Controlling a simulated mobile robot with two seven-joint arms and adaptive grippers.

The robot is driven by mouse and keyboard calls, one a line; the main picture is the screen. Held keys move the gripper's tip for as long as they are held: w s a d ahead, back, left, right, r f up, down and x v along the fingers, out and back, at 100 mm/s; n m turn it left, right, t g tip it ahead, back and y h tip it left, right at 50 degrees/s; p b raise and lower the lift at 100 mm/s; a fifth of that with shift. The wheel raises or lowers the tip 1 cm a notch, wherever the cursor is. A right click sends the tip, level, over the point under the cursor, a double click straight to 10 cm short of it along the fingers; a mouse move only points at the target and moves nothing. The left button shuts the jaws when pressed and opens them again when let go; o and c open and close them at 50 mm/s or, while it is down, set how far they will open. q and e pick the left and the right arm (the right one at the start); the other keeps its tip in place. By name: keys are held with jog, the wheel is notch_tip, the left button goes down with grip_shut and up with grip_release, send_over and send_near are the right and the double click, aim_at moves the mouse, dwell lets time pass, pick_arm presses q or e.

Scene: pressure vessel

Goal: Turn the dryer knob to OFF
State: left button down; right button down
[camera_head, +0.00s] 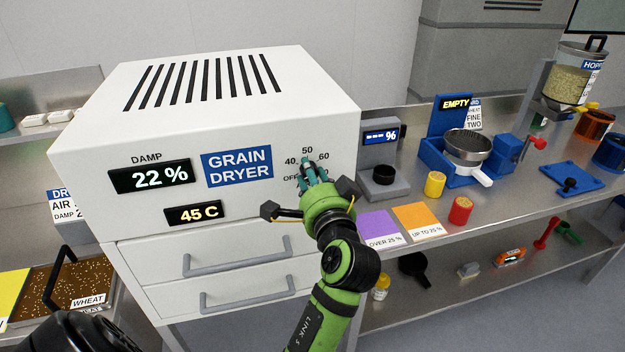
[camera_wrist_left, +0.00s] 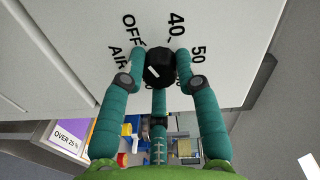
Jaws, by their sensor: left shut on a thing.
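The grain dryer (camera_head: 95,130) is a white box with a damp display of 22 % and a second display of 45 C. Its black dryer knob (camera_wrist_left: 160,66) shows in the left wrist view, with a short white mark on its face. Labels OFF (camera_wrist_left: 132,22), AIR, 40 and 50 surround it; I cannot tell exactly which one the mark meets. My left gripper (camera_head: 309,172) has its teal fingers closed around the knob, and they also show in the left wrist view (camera_wrist_left: 161,72). In the head view the gripper hides the knob. My right gripper is not in view.
Two drawers with grey handles (camera_head: 240,257) sit below the panel. Right of the dryer, the bench holds a grey meter (camera_head: 383,155), purple and orange cards (camera_head: 418,221), yellow and red jars (camera_head: 461,210) and a blue sieve unit (camera_head: 432,155). A wheat tray (camera_head: 72,290) stands at lower left.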

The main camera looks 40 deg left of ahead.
pick_arm(q)
jog(key=shift+a, duration=0.1)
dwell(0.4)
jog(key=c, duration=0.9)
grip_release()
jog(key=shift+s, duration=0.1)
